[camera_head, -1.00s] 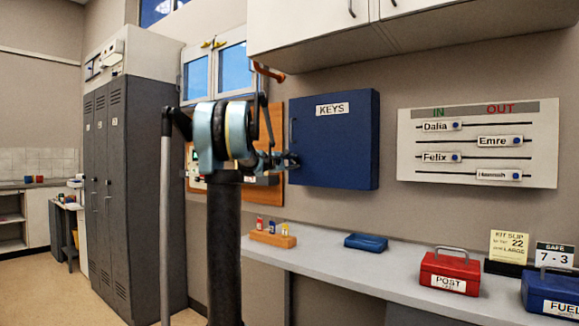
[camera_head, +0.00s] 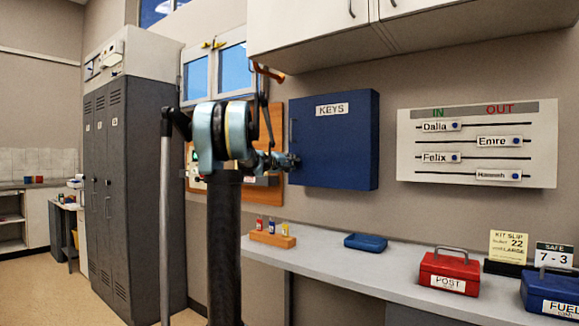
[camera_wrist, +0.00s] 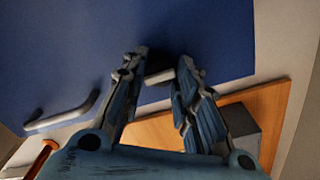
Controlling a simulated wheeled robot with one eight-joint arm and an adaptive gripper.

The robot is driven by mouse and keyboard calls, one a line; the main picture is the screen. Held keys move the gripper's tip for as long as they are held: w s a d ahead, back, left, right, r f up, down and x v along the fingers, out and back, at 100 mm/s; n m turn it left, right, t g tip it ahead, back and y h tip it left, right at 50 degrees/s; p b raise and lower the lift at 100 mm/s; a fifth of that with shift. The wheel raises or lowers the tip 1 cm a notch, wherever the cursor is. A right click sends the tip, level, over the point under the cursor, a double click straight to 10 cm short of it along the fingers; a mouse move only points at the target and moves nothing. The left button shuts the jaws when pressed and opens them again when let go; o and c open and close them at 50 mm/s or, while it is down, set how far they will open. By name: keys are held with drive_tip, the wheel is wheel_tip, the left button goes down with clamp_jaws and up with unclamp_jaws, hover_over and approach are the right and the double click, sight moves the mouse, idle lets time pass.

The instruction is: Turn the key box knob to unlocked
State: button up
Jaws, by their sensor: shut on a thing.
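The blue key box (camera_head: 345,140), labelled KEYS, hangs on the wall with its door shut. My gripper (camera_head: 292,161) is at the lower left of its door. In the wrist view the key box (camera_wrist: 200,35) fills the upper part, and my gripper (camera_wrist: 158,72) has one finger on each side of a small light grey knob (camera_wrist: 158,76). The gripper is shut on this knob, which lies slightly tilted in that view. Its lock marking cannot be read. In the head view my fingers hide the knob. The door's bar handle (camera_wrist: 65,113) is left of my fingers.
A wooden board (camera_head: 273,125) is on the wall left of the box. Wall cupboards (camera_head: 400,25) hang above. The counter (camera_head: 330,262) below holds a blue tray (camera_head: 366,242), a red POST box (camera_head: 449,272) and a wooden block (camera_head: 272,239). An IN/OUT board (camera_head: 478,143) is at right.

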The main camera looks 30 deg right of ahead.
drive_tip(key=shift+f+m, duration=0.1)
drive_tip(key=shift+m, duration=0.5)
drive_tip(key=o, duration=1.1)
drive_tip(key=shift+w+f, duration=0.1)
drive_tip(key=shift+c, duration=0.2)
drive_tip(key=v, duration=1.2)
drive_tip(key=shift+d, duration=0.1)
